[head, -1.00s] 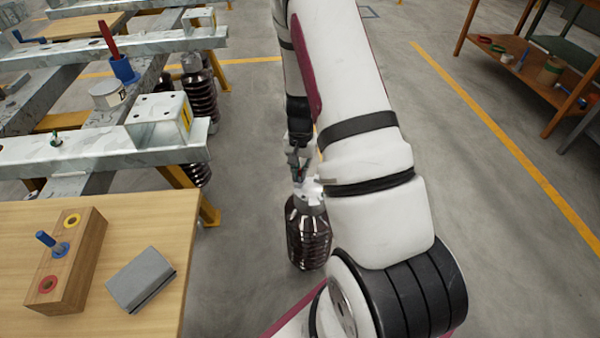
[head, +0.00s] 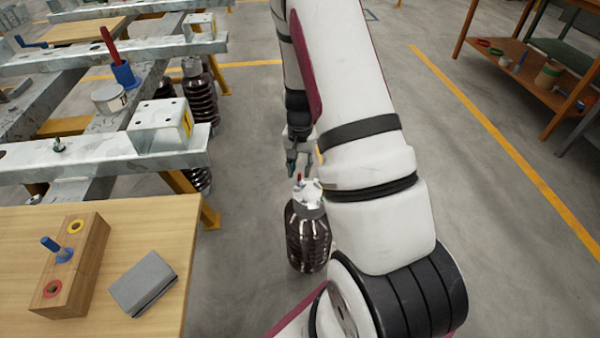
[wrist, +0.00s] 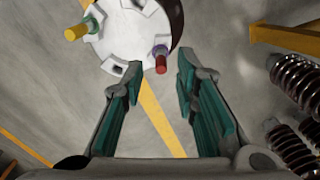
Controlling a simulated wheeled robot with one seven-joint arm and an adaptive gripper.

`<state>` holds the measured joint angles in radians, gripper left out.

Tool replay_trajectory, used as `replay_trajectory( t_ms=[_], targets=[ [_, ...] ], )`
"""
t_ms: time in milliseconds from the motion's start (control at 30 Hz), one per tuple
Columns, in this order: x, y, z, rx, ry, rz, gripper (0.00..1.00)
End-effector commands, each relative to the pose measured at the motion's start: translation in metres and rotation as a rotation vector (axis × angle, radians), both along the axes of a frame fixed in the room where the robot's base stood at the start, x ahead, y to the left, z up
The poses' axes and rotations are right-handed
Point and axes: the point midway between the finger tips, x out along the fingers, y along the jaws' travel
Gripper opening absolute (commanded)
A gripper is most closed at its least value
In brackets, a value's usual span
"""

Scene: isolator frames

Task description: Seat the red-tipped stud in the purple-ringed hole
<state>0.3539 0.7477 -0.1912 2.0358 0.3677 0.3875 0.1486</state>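The red-tipped stud (wrist: 161,64) stands in the rim of the white flange (wrist: 118,52), with a bluish-purple ring (wrist: 160,49) around its base. How deep it sits I cannot tell. The stud's red tip also shows in the head view (head: 298,178), on top of the dark brown insulator (head: 308,238). My gripper (wrist: 158,72) is open and empty, its green-padded fingers spread to either side below the red tip and apart from it. In the head view, my gripper (head: 300,168) is just above the flange.
A yellow-tipped stud (wrist: 77,32) stands on the flange's other side. A wooden block (head: 85,270) on the table holds a blue-tipped stud (head: 50,244); its yellow-ringed and red-ringed holes are empty. A grey box (head: 142,283) lies beside it. Steel beams (head: 100,160) stand left.

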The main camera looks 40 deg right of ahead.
Motion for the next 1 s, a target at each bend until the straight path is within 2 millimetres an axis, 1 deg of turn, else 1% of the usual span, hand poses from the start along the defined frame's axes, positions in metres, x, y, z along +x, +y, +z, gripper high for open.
replay_trajectory(
  t_ms=[33, 233, 400, 533, 633, 667, 767, 833, 900, 967, 1000],
  targets=[
    [0.001, 0.000, 0.016, -0.002, -0.004, 0.000, 0.28],
    [0.000, 0.000, 0.056, -0.001, -0.003, 0.001, 0.28],
    [0.000, 0.000, 0.078, -0.001, -0.002, 0.000, 0.28],
    [-0.001, 0.001, 0.086, 0.001, -0.001, 0.002, 0.28],
    [0.000, 0.008, 0.100, 0.007, -0.010, 0.021, 0.28],
    [0.000, 0.013, 0.107, 0.013, -0.014, 0.032, 0.28],
    [-0.002, 0.035, 0.139, 0.033, -0.032, 0.092, 0.28],
    [-0.008, 0.056, 0.167, 0.051, -0.047, 0.149, 0.28],
    [-0.018, 0.078, 0.195, 0.067, -0.057, 0.212, 0.28],
    [-0.029, 0.095, 0.217, 0.078, -0.066, 0.267, 0.28],
    [-0.037, 0.106, 0.230, 0.084, -0.069, 0.304, 0.28]
  ],
)
